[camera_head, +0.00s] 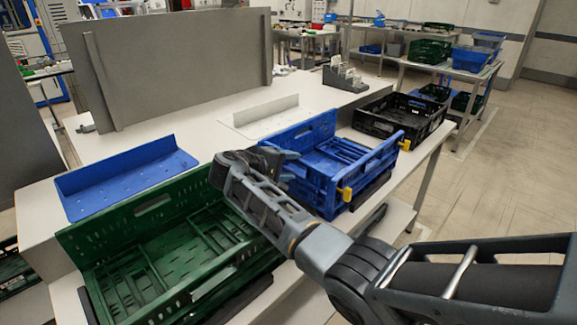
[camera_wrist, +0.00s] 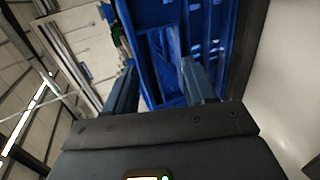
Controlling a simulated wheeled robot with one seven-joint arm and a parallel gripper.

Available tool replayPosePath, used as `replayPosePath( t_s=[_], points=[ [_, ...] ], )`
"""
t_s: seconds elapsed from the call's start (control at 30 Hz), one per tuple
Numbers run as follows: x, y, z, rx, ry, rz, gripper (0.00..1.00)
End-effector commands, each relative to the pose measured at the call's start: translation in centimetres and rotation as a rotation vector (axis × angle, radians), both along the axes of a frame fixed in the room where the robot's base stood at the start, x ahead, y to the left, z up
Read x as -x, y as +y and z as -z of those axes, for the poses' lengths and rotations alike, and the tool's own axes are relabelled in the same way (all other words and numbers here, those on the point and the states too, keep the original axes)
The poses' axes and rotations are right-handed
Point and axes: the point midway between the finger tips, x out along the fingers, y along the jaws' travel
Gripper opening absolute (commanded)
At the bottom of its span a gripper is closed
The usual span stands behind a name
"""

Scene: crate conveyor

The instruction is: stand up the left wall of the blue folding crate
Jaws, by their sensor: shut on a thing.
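The blue folding crate (camera_head: 325,190) stands on the white bench in the middle of the head view. Its long back wall and its front right wall are upright, and folded blue panels lie inside it. My gripper (camera_head: 282,157) is at the crate's left end and hides much of the left wall there. In the wrist view, my gripper (camera_wrist: 160,82) has its two fingers apart with blue crate parts (camera_wrist: 158,62) between and beyond them. The fingers are shut on the left wall, though the exact contact is hard to see. The wall's tilt cannot be told.
A green crate (camera_head: 153,211) stands close on the left, below my arm. A blue angled tray (camera_head: 125,177) lies behind it. A black crate (camera_head: 400,117) is to the right, a white angled plate (camera_head: 262,112) behind. A grey panel (camera_head: 175,65) stands farther back. Yellow latches (camera_head: 347,194) stick out.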

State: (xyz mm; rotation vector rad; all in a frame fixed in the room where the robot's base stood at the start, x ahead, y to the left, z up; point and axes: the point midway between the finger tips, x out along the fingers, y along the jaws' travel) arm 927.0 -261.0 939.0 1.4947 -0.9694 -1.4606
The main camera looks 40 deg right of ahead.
Motion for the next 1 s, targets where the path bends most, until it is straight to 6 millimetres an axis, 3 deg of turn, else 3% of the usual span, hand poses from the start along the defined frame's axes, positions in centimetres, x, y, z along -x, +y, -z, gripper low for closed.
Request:
replayPosePath(
  t_s=[0.37, 0.7, 1.0],
  points=[
    [0.1, 0.4, 0.0, -0.003, 0.003, 0.003, 0.49],
    [0.2, 5.3, -2.0, 0.0, -0.001, 0.0, 0.49],
    [0.3, 7.2, -2.9, 0.0, -0.001, 0.001, 0.49]
  ],
)
